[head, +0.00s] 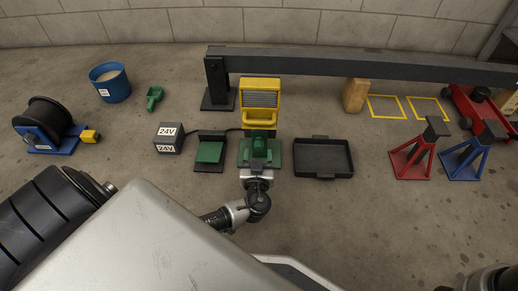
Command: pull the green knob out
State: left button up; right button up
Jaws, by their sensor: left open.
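A yellow unit with a grey slatted front (261,98) stands upright under the dark beam. A green part (260,146), which looks like the green knob, sits low in front of it on a dark green base. My left gripper (258,170) is right at the near side of this green part and is open. The fingers are small here and overlap the base, so I cannot tell whether they touch the knob or stand around it. My right gripper is not in view.
A green pedal-like block (209,152) and a 24V box (169,138) stand left. A black tray (323,158) lies close on the right. Red (411,160) and blue (466,160) stands are farther right. A long dark beam (360,66) runs behind.

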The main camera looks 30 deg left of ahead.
aim_at(259, 149)
pick_arm(q)
jog(key=shift+b+x, duration=0.75)
jog(key=shift+x, duration=1.5)
jog(key=shift+f, duration=0.1)
